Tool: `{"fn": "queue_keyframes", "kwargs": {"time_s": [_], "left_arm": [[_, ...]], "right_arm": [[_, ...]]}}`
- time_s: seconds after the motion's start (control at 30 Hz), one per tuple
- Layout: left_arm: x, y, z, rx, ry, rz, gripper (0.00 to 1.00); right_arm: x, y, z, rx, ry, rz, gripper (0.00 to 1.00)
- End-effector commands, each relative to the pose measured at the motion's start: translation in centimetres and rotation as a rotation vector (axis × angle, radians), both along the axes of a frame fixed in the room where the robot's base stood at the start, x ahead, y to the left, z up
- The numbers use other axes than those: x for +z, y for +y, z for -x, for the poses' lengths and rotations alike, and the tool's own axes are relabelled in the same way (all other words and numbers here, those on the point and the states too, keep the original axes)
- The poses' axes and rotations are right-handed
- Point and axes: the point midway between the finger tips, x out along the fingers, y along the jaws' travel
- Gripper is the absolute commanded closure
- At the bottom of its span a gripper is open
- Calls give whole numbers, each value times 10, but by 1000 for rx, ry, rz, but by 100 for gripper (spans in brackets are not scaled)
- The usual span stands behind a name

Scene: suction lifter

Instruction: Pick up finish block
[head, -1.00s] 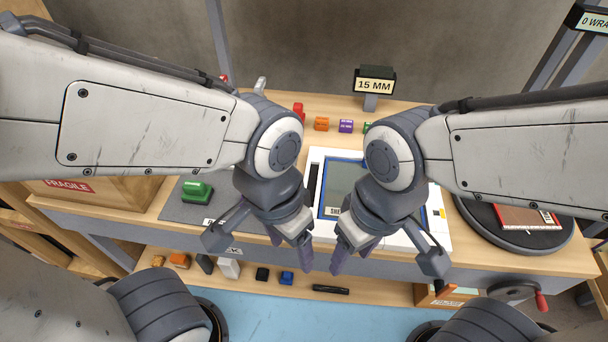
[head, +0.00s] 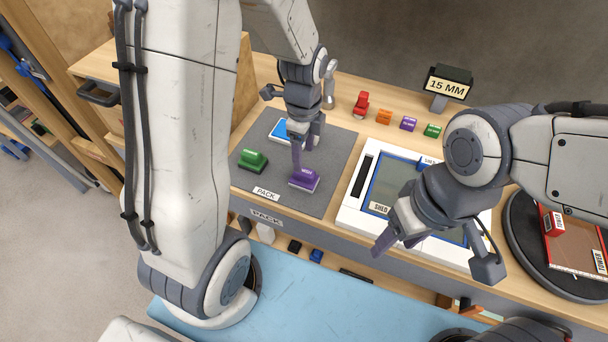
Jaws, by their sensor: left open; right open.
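I cannot tell which block is the finish block; small labels are hard to read. On the grey PACK mat (head: 235,195) stand a green stepped block (head: 252,160) and a purple block (head: 303,181) with a white label. A blue-and-white item (head: 281,131) lies behind them, partly hidden by my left gripper. My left gripper (head: 305,155) is open, pointing down just behind the purple block; whether it touches the block I cannot tell. My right gripper (head: 398,245) is open and empty in front of the white tray labelled SHED (head: 352,212).
Red (head: 361,103), orange (head: 384,117), small purple (head: 408,124) and green (head: 432,131) blocks line the back, near a 15 MM sign (head: 447,87). A black turntable (head: 520,245) at right bears a red block (head: 553,224). Several items lie on the lower shelf.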

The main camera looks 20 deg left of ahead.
Motion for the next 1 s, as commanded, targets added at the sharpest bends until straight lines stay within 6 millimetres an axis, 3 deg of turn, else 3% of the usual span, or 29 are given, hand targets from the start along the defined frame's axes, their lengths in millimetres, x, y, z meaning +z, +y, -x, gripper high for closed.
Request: {"fn": "queue_keyframes", "kwargs": {"time_s": [0.27,0.53,0.87,1.0], "left_arm": [[-26,0,1,3,3,0,30],[-64,-1,3,4,5,0,30],[-71,-2,2,4,0,0,30],[-71,-2,2,4,0,0,84]], "right_arm": [[1,0,0,0,0,0,43],[5,0,0,0,0,0,43],[5,0,0,0,0,0,43],[5,0,0,0,0,0,43]]}}
